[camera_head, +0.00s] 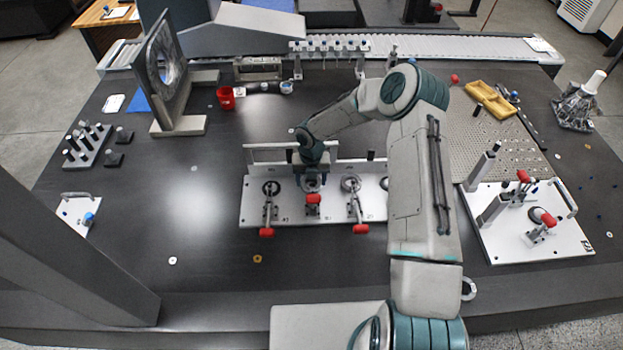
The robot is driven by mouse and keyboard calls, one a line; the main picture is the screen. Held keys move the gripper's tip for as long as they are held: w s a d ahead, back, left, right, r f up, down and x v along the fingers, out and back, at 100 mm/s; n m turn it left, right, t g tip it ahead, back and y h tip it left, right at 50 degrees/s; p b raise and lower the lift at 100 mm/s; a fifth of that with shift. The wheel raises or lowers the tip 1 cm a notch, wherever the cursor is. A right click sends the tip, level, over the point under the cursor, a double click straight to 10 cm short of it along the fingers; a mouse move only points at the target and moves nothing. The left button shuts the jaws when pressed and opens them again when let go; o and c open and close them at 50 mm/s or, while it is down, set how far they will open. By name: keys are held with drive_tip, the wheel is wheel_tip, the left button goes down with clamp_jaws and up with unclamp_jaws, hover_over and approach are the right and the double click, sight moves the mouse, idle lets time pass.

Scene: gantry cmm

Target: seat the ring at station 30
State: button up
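A white fixture plate (290,215) lies mid-table with several stations in a row, each with a red-handled toggle clamp. Its labels are too small to read, so I cannot tell which station is 30. The left station (271,187) shows a dark round seat. The station right of the middle (351,184) shows a pale ring shape. My gripper (312,176) points down at the middle station, just over a greyish round shape. I cannot tell whether its fingers hold a ring. Another pale ring (469,289) lies near the front edge, partly hidden by my arm.
My arm hides the plate's right end. A second white clamp plate (555,245) lies right. A grey upright frame (165,75), a red cup (226,98) and a peg block (88,145) stand left. A yellow tray (490,100) is back right. The left front is mostly clear.

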drive_tip(key=shift+f, duration=0.1)
drive_tip(key=o, duration=1.4)
drive_tip(key=shift+c, duration=0.2)
wheel_tip(320, 180, up, 14)
drive_tip(key=b, duration=0.2)
drive_tip(key=shift+f, duration=0.1)
